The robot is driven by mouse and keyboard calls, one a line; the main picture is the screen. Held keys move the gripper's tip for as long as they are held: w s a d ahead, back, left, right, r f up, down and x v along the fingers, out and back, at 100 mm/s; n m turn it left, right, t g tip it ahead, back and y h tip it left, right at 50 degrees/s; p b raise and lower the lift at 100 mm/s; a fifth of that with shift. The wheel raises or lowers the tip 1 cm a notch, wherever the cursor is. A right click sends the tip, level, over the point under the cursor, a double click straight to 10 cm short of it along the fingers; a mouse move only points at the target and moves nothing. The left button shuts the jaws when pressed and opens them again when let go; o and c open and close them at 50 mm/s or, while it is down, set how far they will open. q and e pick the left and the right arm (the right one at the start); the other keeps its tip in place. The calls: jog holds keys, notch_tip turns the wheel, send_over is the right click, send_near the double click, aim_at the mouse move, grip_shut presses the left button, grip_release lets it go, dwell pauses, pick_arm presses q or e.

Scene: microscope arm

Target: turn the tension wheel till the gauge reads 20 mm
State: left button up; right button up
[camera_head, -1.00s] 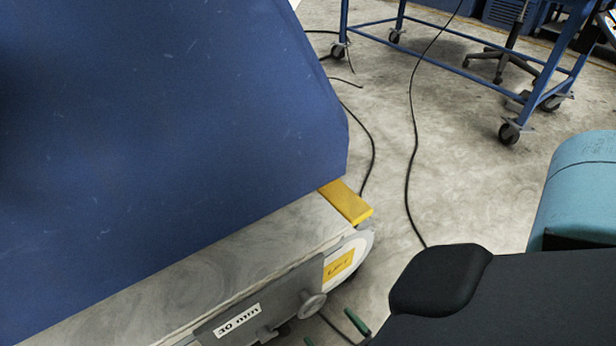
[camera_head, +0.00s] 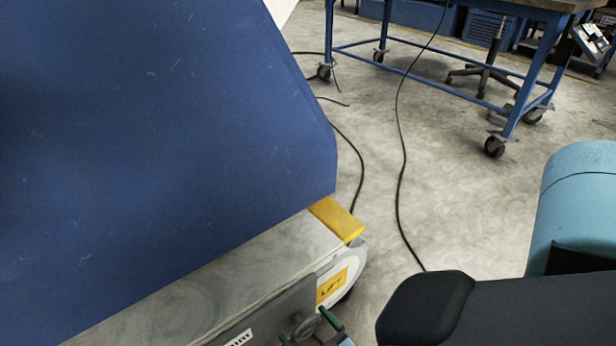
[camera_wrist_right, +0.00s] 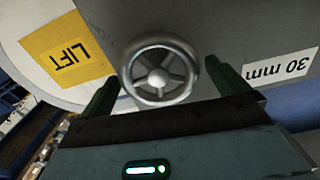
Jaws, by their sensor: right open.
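The tension wheel (camera_wrist_right: 158,78) is a small silver spoked handwheel on the grey panel. In the right wrist view it sits between the two dark green fingers of my right gripper (camera_wrist_right: 163,86), which are open on either side of it. I cannot tell whether they touch the rim. In the head view the wheel (camera_head: 304,328) shows at the bottom edge, with the fingertips of the right gripper (camera_head: 308,327) around it. The gauge label (camera_wrist_right: 280,68) reads 30 mm; in the head view the label (camera_head: 238,339) is cut off. My left gripper is not in view.
A yellow LIFT label (camera_wrist_right: 68,52) is beside the wheel. A large blue panel (camera_head: 160,140) rises over the pale machine top, with a yellow block (camera_head: 336,219) at its corner. A black cable (camera_head: 402,150) crosses the floor. A blue wheeled table (camera_head: 440,68) stands behind.

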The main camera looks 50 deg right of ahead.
jog(key=shift+c, duration=0.4)
jog(key=c, duration=0.9)
jog(key=shift+o, duration=0.2)
jog(key=shift+m, duration=0.4)
